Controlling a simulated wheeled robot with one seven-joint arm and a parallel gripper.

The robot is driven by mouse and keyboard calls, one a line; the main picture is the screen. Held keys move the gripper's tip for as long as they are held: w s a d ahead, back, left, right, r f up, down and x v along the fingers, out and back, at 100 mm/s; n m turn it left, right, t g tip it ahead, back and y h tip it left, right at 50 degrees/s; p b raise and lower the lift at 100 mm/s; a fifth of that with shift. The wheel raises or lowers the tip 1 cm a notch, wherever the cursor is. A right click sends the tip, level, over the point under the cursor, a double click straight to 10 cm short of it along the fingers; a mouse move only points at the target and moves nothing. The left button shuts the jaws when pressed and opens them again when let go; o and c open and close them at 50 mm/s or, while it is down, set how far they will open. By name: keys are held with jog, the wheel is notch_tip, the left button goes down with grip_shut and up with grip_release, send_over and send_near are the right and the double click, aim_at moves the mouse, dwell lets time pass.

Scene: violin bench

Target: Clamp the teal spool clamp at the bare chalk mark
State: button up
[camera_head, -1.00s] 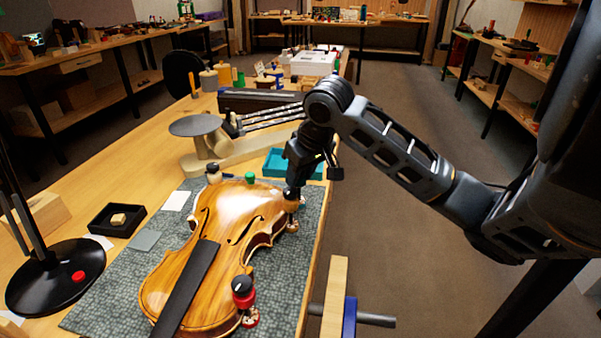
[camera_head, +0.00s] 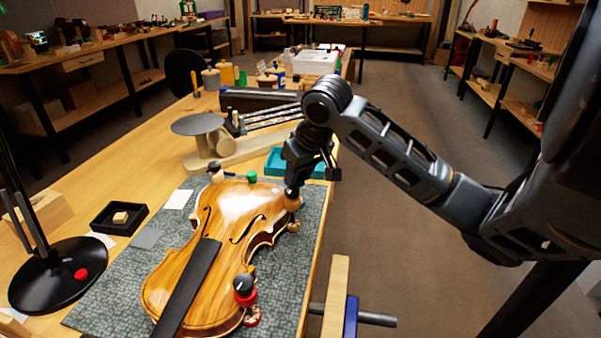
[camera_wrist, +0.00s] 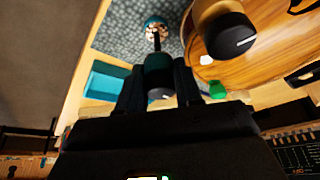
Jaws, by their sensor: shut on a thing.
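My gripper (camera_head: 294,188) points down at the violin's right edge. In the wrist view my gripper (camera_wrist: 158,85) is shut on the teal spool clamp (camera_wrist: 157,68), whose threaded rod reaches to a teal-rimmed end (camera_wrist: 155,24) over the mat. The clamp is beside the violin (camera_head: 232,218), apart from its edge in the wrist view; the gripper hides it in the head view. A pale patch, apparently the chalk mark (camera_wrist: 206,60), lies on the violin's rim close to the clamp. A cream clamp with a black knob (camera_wrist: 226,35) sits beside it, and a green clamp (camera_wrist: 217,90) on the other side.
A red clamp (camera_head: 245,291) and a cream clamp (camera_head: 215,172) also grip the violin's edge. A teal tray (camera_head: 281,161) lies behind my gripper. A lamp base (camera_head: 50,285) and a black tray (camera_head: 100,222) stand left of the mat (camera_head: 110,290).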

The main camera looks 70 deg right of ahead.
jog(key=shift+w+a+b, duration=0.3)
jog(key=shift+w+a, duration=0.55)
jog(key=shift+a, duration=0.1)
dwell(2.0)
dwell(0.4)
jog(key=o, duration=1.1)
jog(key=p+v, duration=0.1)
jog(key=v, duration=0.7)
jog(key=shift+d, duration=0.15)
